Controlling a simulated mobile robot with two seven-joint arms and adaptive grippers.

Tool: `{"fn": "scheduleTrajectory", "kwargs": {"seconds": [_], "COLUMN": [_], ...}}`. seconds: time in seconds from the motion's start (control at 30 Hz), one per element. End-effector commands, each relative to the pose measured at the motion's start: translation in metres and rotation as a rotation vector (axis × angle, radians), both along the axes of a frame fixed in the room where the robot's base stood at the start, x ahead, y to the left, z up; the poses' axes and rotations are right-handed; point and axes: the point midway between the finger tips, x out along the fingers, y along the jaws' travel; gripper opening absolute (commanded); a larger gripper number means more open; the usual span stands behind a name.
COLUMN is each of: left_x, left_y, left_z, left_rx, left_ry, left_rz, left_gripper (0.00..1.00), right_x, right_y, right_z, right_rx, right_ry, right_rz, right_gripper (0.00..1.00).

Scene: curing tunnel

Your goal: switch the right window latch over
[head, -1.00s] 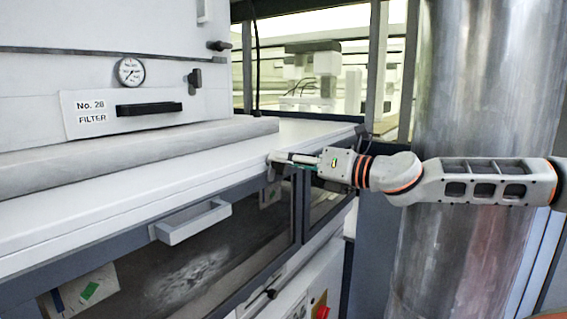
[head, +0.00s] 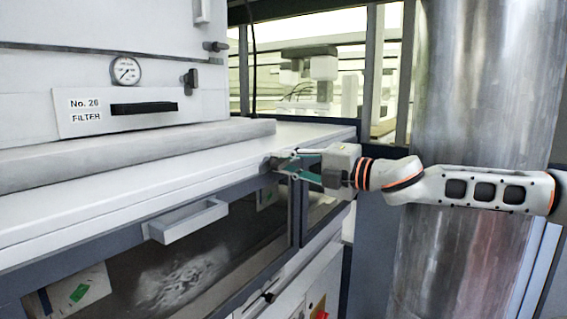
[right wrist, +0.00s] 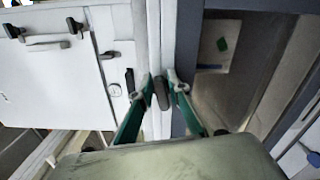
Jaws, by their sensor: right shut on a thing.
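The right window latch is a small dark grey handle (right wrist: 161,93) at the edge between the white ledge and the dark window frame in the right wrist view. My right gripper (right wrist: 166,82) is shut on it, with one green-sided finger on each side. In the head view, my right gripper (head: 279,163) reaches in from the right to the front edge of the white ledge. There the fingers mostly hide the latch. The window (head: 190,262) below the ledge is dark, with a whitish smudge. My left gripper is not in view.
A pale grey bar handle (head: 187,220) sticks out from the window frame left of my right gripper. A filter cabinet with a gauge (head: 126,70) stands on the ledge. A large metal duct (head: 455,110) stands behind my right arm.

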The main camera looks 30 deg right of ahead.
Motion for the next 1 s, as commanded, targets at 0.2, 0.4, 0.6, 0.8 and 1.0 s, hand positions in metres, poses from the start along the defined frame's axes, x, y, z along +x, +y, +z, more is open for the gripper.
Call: {"fn": "scheduleTrajectory", "kwargs": {"seconds": [0.2,0.4,0.6,0.8,1.0], "left_x": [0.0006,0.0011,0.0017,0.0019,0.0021], "left_y": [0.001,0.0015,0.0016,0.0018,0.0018], "left_z": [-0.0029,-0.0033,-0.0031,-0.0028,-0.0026], "left_rx": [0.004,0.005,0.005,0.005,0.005], "left_ry": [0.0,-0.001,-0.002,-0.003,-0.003], "left_rz": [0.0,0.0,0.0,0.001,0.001], "left_gripper": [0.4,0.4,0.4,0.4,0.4], "right_x": [0.0,-0.0001,-0.0001,-0.0001,-0.0001], "right_y": [0.0002,0.0002,0.0002,0.0001,0.0001], "right_z": [-0.0025,-0.0029,-0.0029,-0.0028,-0.0028], "right_rx": [0.117,0.176,0.2,0.201,0.201], "right_ry": [0.049,0.073,0.083,0.084,0.084], "right_rz": [0.001,0.001,0.001,0.001,0.001], "right_gripper": [0.0,0.0,0.0,0.0,0.24]}}
